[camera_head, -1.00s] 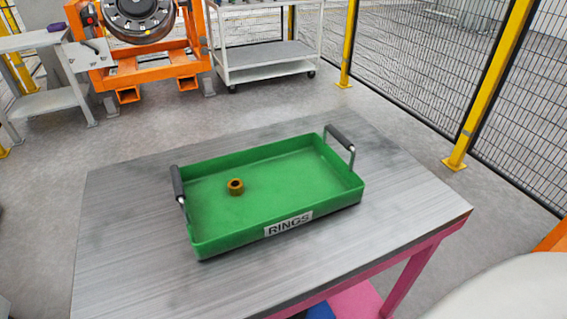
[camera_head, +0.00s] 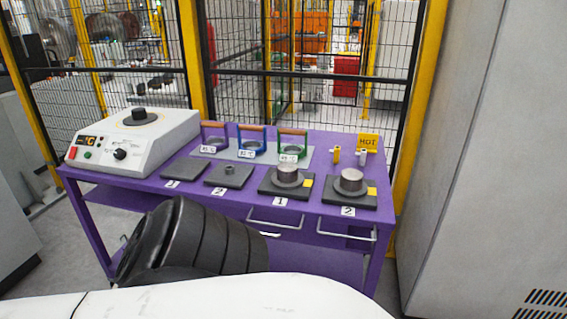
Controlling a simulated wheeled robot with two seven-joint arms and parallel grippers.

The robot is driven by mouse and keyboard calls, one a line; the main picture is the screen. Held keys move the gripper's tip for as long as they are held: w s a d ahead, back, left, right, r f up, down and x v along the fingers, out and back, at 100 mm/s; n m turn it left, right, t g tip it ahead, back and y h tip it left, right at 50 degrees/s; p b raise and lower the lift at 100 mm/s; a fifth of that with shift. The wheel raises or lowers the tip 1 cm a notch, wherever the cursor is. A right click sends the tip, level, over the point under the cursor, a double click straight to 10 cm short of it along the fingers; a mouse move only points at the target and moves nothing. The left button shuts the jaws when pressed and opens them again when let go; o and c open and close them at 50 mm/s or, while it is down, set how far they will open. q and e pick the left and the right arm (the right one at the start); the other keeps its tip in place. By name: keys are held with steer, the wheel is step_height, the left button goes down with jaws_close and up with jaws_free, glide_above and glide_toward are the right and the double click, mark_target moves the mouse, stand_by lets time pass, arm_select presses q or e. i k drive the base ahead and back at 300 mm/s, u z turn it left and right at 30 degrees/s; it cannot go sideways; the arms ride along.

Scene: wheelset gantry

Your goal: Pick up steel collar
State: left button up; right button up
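Two short steel cylinders with wider bases stand upright on dark square plates on a purple table: the left steel cylinder (camera_head: 288,175) by label 1 and the right steel cylinder (camera_head: 352,181) by label 2. I cannot tell for sure which of these is the steel collar. Neither of my grippers is in view. A black ribbed part and a white part of my own body fill the lower foreground and hide part of the table front.
A white heater box (camera_head: 135,140) with a dark knob-like piece on top stands at the table's left. Several coloured handled holders (camera_head: 252,143) stand at the back. A yellow HOT sign (camera_head: 368,142) is at the right rear. A grey cabinet (camera_head: 480,160) closes the right side.

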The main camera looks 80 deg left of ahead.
mark_target(229, 169)
steer(key=u, duration=1.65)
steer(key=i, duration=0.7)
steer(key=u, duration=1.55)
steer(key=k, duration=0.5)
steer(key=u, duration=1.75)
steer(key=i, duration=1.35)
steer(key=z, duration=2.25)
